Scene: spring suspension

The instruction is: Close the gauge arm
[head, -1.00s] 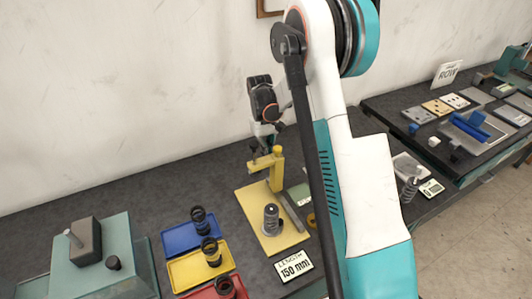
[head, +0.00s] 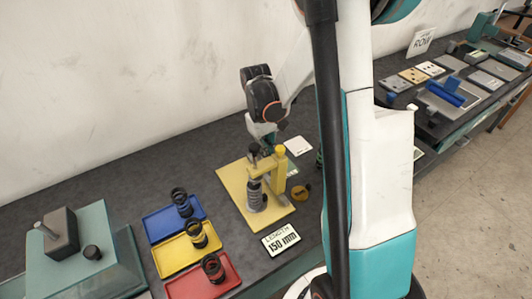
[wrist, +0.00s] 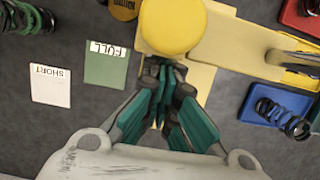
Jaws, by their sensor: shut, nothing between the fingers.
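The yellow gauge arm (head: 264,163) reaches left from its yellow post (head: 281,168) and lies over the grey spring (head: 256,194) on the yellow base plate (head: 228,182). A dark knob tops the arm's free end. In the wrist view the post's round top (wrist: 170,25) is at upper centre and the arm (wrist: 235,38) runs right. My gripper (wrist: 165,68) is shut and empty, with its tips close beside the post and arm; I cannot tell if they touch. In the head view the gripper is partly hidden behind the gauge.
A "LENGTH 150 mm" display (head: 281,240) stands in front of the gauge. Blue (head: 160,224), yellow (head: 178,262) and red (head: 190,288) trays with black springs lie to the left. The wrist view shows "SHORT" (wrist: 50,85) and "FULL" (wrist: 106,63) cards.

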